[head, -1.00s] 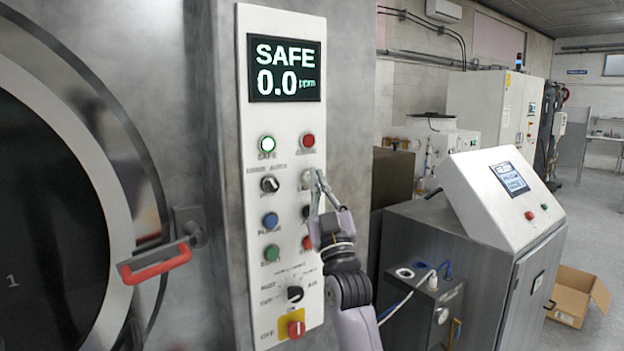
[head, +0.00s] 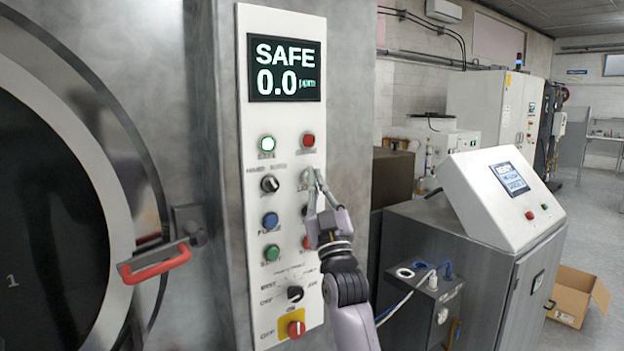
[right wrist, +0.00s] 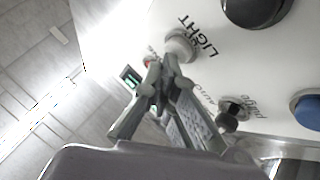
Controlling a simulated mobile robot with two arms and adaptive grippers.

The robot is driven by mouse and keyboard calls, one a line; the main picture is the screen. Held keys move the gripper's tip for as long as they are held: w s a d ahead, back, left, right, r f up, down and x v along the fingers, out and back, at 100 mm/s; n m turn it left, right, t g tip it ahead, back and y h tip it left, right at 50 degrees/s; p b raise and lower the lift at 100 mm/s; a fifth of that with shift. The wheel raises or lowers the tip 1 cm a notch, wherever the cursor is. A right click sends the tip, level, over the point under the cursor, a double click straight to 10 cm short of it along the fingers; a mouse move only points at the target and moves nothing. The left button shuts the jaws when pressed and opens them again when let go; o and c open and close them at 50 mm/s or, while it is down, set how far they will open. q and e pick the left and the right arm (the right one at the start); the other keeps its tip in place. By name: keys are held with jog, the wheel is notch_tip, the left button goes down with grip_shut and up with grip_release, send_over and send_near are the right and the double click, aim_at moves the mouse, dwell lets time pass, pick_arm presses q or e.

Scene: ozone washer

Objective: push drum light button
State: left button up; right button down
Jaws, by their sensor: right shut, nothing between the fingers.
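The white drum light button (right wrist: 181,46) sits beside the word LIGHT on the control panel in the right wrist view. In the head view it is mostly hidden by my fingertips, in the right column below the red lamp. My right gripper (head: 314,177) is shut and empty, its tips at the button. In the right wrist view the gripper (right wrist: 158,78) shows its closed tips just below the button; I cannot tell whether they touch it. The white control panel (head: 285,120) stands upright with a SAFE 0.0 ppm display (head: 285,69). My left gripper is not in view.
A red door handle (head: 155,265) is at left. A grey cabinet (head: 470,260) stands right of my arm.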

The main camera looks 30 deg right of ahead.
jog(key=shift+w, duration=0.2)
jog(key=shift+s, duration=0.15)
jog(key=shift+s+d, duration=0.1)
jog(key=shift+s, duration=0.75)
jog(key=shift+s, duration=0.1)
jog(key=s, duration=0.4)
jog(key=s+p, duration=0.1)
jog(key=shift+s+d, duration=0.25)
jog(key=shift+s, duration=0.15)
jog(key=shift+f, duration=0.1)
